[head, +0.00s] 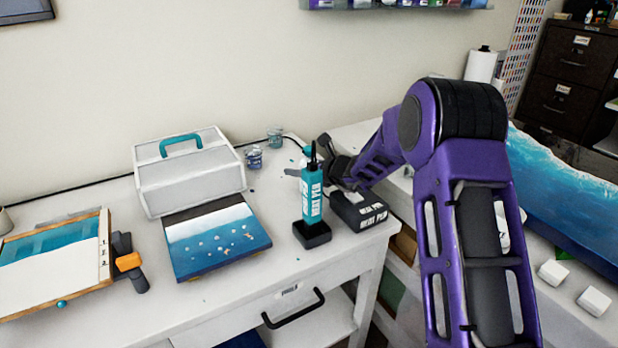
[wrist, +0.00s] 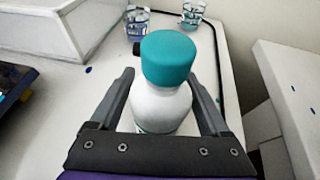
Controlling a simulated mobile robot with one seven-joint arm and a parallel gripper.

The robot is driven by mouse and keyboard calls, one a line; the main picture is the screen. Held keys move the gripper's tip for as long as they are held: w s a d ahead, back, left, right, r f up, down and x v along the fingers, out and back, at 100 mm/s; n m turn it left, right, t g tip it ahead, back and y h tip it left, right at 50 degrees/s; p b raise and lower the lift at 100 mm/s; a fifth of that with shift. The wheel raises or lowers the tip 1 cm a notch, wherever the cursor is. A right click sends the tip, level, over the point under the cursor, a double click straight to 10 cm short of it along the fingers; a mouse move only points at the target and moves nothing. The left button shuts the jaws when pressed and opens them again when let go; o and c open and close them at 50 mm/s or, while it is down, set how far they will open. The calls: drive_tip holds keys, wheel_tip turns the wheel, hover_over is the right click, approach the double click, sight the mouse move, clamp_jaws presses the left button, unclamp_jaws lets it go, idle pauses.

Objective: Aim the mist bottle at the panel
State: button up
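The mist bottle, white with a teal cap (wrist: 165,75), stands between the two fingers of my gripper (wrist: 160,85) in the wrist view. The fingers lie close along its sides; whether they press on it I cannot tell. In the head view my gripper (head: 325,165) is at the back right of the white table, behind the teal heat pen (head: 312,195), which largely hides the bottle. The panel (head: 218,240), painted with blue sea and white foam, lies in front of the grey box, left of my gripper.
The grey box (head: 190,175) with a teal handle stands behind the panel. Two small cups (head: 254,157) (head: 275,137) are near the back. A black heat pen block (head: 358,210) is at the table's right edge. A framed board (head: 55,262) and an orange-black clamp (head: 128,262) lie left.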

clamp_jaws()
